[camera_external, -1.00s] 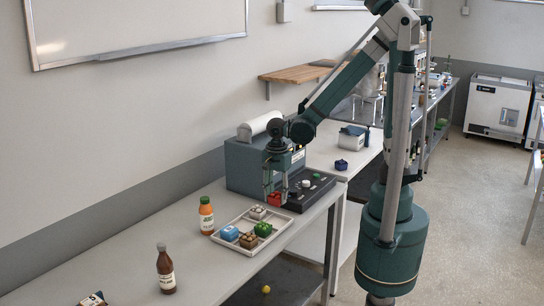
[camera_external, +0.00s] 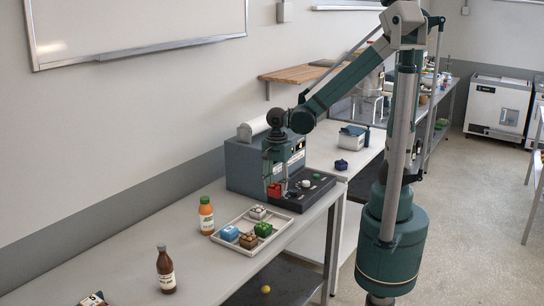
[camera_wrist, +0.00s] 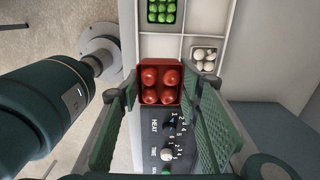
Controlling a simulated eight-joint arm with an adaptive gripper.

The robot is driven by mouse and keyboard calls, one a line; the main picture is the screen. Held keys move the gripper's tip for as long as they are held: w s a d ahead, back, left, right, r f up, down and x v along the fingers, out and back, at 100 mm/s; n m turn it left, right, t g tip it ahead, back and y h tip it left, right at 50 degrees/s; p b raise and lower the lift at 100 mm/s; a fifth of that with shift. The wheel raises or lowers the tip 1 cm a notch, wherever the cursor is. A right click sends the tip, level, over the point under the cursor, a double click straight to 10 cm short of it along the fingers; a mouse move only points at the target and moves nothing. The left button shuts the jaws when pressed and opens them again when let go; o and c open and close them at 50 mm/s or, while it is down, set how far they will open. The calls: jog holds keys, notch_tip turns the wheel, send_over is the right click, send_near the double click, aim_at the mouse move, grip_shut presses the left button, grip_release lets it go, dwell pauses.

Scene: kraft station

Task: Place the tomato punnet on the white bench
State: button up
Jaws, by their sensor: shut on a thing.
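The tomato punnet (camera_wrist: 160,84) is a small red tray of red tomatoes. In the wrist view it sits between the two green finger pads of my gripper (camera_wrist: 160,90), which is shut on it. In the external view the punnet (camera_external: 274,190) hangs at the fingertips of my gripper (camera_external: 276,180), above the left end of the dark control panel. The white bench (camera_external: 150,235) runs along the wall. A divided tray (camera_external: 279,229) on it holds several small punnets, one with green produce (camera_wrist: 158,10) and one with white produce (camera_wrist: 203,58).
A grey sealing machine (camera_external: 245,165) with a dark knobbed control panel (camera_external: 305,198) stands behind the tray. Bare bench lies between the brown bottle and the tray.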

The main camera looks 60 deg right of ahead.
aim_at(314, 157)
notch_tip(314, 157, up, 14)
jog(key=w+d+m, duration=0.3)
jog(key=w+d, duration=0.1)
jog(key=d, duration=0.5)
jog(key=w+d+m, duration=0.3)
jog(key=w+d, duration=0.2)
jog(key=d, duration=0.4)
jog(key=w+d+m+p, duration=0.1)
jog(key=w+d+m, duration=0.2)
jog(key=d, duration=0.6)
jog(key=shift+w+d+r+m, duration=0.15)
jog(key=shift+w+d+r, duration=0.05)
jog(key=shift+w, duration=0.4)
jog(key=shift+w+d+r+m, duration=0.15)
jog(key=shift+w, duration=0.4)
jog(key=d+m, duration=0.1)
jog(key=d, duration=0.5)
jog(key=d+m, duration=0.2)
jog(key=d, duration=0.4)
jog(key=d+m, duration=0.1)
jog(key=d, duration=0.5)
jog(key=shift+w+f+m, duration=0.15)
jog(key=shift+m, duration=0.25)
jog(key=s+d+m, duration=0.4)
jog(key=d, duration=1)
jog(key=f, duration=1.5)
jog(key=d+f+p, duration=0.1)
jog(key=f, duration=0.6)
jog(key=shift+f, duration=0.7)
